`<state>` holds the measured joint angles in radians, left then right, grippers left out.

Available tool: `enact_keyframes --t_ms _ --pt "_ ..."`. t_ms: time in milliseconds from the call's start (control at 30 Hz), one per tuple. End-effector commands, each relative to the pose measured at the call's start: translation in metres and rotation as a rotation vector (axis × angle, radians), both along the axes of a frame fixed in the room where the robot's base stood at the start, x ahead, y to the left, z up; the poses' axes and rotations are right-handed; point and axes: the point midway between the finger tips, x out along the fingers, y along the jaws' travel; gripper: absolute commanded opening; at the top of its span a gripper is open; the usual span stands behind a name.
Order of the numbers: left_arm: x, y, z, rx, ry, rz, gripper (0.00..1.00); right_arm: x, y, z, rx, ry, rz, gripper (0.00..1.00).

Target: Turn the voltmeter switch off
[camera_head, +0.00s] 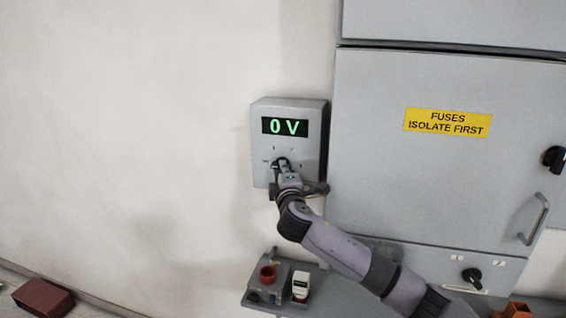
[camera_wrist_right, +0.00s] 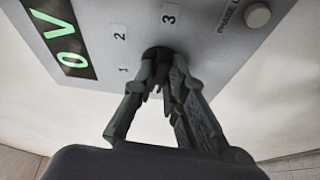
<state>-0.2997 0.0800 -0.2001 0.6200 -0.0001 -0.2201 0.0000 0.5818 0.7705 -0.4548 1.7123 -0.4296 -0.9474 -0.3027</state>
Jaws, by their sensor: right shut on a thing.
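The voltmeter (camera_head: 258,142) is a grey box on the wall, with a dark display reading "0 V" in green. It also shows in the right wrist view (camera_wrist_right: 215,75), tilted, with the digits 1, 2 and 3 printed around a dark round switch (camera_wrist_right: 158,54). My right gripper (camera_wrist_right: 165,75) is shut on the switch, with a finger on each side of it. In the head view my right gripper (camera_head: 283,166) covers most of the switch, so its pointing direction is hidden. My left gripper is not in view.
A grey cabinet (camera_head: 400,180) with a yellow fuse sign stands right of the voltmeter, with a black knob (camera_head: 553,158) and a handle (camera_head: 535,220). A small shelf (camera_head: 258,298) below holds a red cup and a white-topped item. The wall at left is clear.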

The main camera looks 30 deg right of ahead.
Motion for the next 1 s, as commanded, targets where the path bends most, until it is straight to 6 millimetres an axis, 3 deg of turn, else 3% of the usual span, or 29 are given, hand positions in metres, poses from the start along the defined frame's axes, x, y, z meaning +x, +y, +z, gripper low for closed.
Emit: enact_keyframes --t_ms 200,767,800,1000 --pt "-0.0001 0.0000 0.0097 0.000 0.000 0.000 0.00 0.0000 0.0001 0.0011 -0.047 0.057 0.000 0.00" --pt "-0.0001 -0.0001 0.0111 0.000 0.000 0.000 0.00 0.0000 0.0002 -0.0006 -0.067 0.079 0.000 0.00" --pt "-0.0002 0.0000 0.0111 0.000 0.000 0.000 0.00 0.0000 0.0002 -0.0006 -0.067 0.079 0.000 0.15" --pt "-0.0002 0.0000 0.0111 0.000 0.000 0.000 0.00 0.0000 0.0000 0.0000 -0.065 0.077 0.000 0.28"
